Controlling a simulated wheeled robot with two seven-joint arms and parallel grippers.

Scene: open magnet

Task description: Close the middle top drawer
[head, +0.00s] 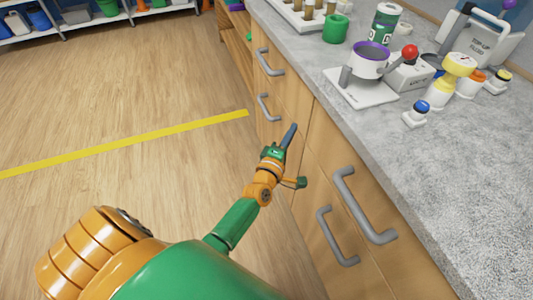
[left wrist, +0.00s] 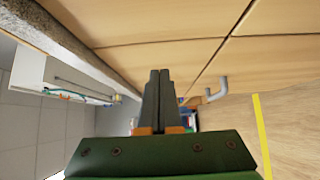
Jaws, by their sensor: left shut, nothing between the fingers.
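The wooden cabinet front (head: 318,150) runs below the counter on the right of the head view. Its panels carry grey bar handles: an upper far one (head: 270,62), a lower far one (head: 268,107), an upper near one (head: 364,206) and a lower near one (head: 337,238). I cannot tell for sure which panel is the middle top drawer, and no clear gap shows. My left gripper (head: 291,134) is shut and empty, close to the front between the far and near handles. Its closed fingers (left wrist: 159,98) point along the panels in the left wrist view, with one handle (left wrist: 216,90) to their right.
The grey countertop (head: 470,175) holds a purple-rimmed cup device (head: 371,60), a green cup (head: 335,29) and several bottles. Open wooden floor (head: 120,110) with a yellow stripe (head: 130,144) lies left of the cabinet. Blue shelving stands at the far left.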

